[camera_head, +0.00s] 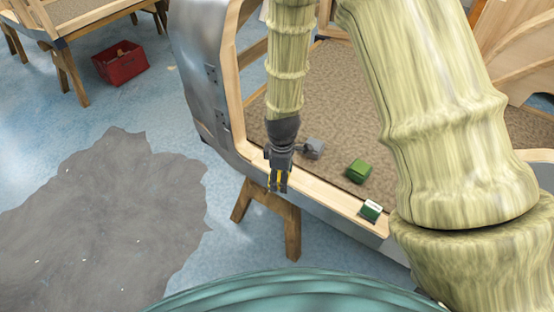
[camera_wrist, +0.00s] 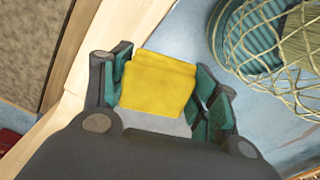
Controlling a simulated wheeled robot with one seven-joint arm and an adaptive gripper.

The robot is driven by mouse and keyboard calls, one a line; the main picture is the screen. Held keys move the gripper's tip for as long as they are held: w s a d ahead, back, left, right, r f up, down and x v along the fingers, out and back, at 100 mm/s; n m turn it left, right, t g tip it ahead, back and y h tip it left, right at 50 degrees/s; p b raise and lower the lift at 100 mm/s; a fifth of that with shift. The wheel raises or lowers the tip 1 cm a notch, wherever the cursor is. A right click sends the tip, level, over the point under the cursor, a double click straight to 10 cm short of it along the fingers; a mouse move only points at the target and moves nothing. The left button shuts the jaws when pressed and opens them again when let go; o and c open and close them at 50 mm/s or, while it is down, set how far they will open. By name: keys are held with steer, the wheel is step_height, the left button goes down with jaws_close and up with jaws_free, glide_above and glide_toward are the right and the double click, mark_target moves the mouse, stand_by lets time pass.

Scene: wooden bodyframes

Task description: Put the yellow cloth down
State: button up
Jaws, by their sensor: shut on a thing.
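The yellow cloth (camera_wrist: 158,82) looks like a small folded square block. My gripper (camera_head: 279,183) is shut on it, with a green-padded finger on either side in the wrist view. In the head view only slivers of yellow show between the dark fingers, which hide the rest. The gripper points down at the near wooden rail (camera_head: 330,193) of the bodyframe. I cannot tell whether the cloth touches the rail or hangs above it.
A green box (camera_head: 359,171) lies on the brown bodyframe floor (camera_head: 335,100). A green-and-white box (camera_head: 371,209) stands on the rail, right of the gripper. A red crate (camera_head: 119,63) is on the blue floor. A wooden trestle (camera_head: 291,228) stands under the frame.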

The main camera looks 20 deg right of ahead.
steer(key=w, duration=0.3)
steer(key=w+d+p, duration=0.1)
steer(key=w, duration=0.2)
steer(key=w+p, duration=0.1)
steer(key=w, duration=0.2)
steer(key=shift+d+f, duration=0.25)
steer(key=shift+f, duration=0.15)
steer(key=shift+f+p, duration=0.85)
steer(key=shift+f, duration=0.9)
steer(key=shift+f, duration=0.15)
steer(key=o, duration=1.1)
steer(key=shift+o, duration=0.2)
step_height(320, 180, up, 12)
steer(key=b, duration=0.3)
steer(key=shift+a, duration=0.1)
